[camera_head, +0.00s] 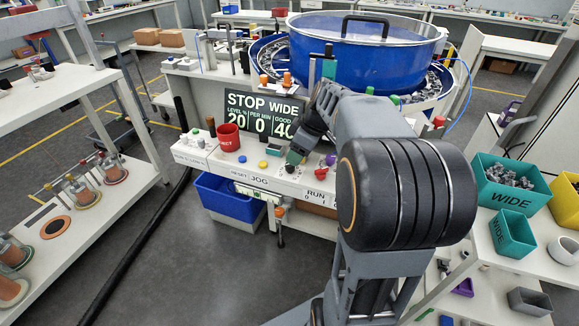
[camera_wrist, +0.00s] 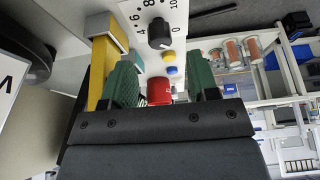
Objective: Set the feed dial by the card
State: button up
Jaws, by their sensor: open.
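A black dial knob (camera_wrist: 160,34) sits on the white panel in the wrist view, with a printed number scale around it; its exact setting is too small to tell. My gripper (camera_wrist: 162,82) has two green fingers, spread apart with nothing held. The dial shows beyond the gap between them, apart from both. A red round button (camera_wrist: 160,91) shows in the gap, nearer the palm. In the head view my gripper (camera_head: 295,156) is low over the control panel (camera_head: 255,176), and I cannot make out the dial there. I cannot identify the setting card for certain.
The display (camera_head: 262,114) reads STOP, WIDE, 20, 0 and 40. A red cup (camera_head: 228,137) stands at the panel's left. A blue bowl feeder (camera_head: 365,55) stands behind. Teal WIDE bins (camera_head: 512,234) are right. A yellow piece (camera_wrist: 102,75) is beside the left finger.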

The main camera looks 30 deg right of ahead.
aim_at(290, 167)
jog(key=shift+b+x, duration=0.3)
jog(key=shift+x, duration=2.55)
jog(key=c, duration=0.9)
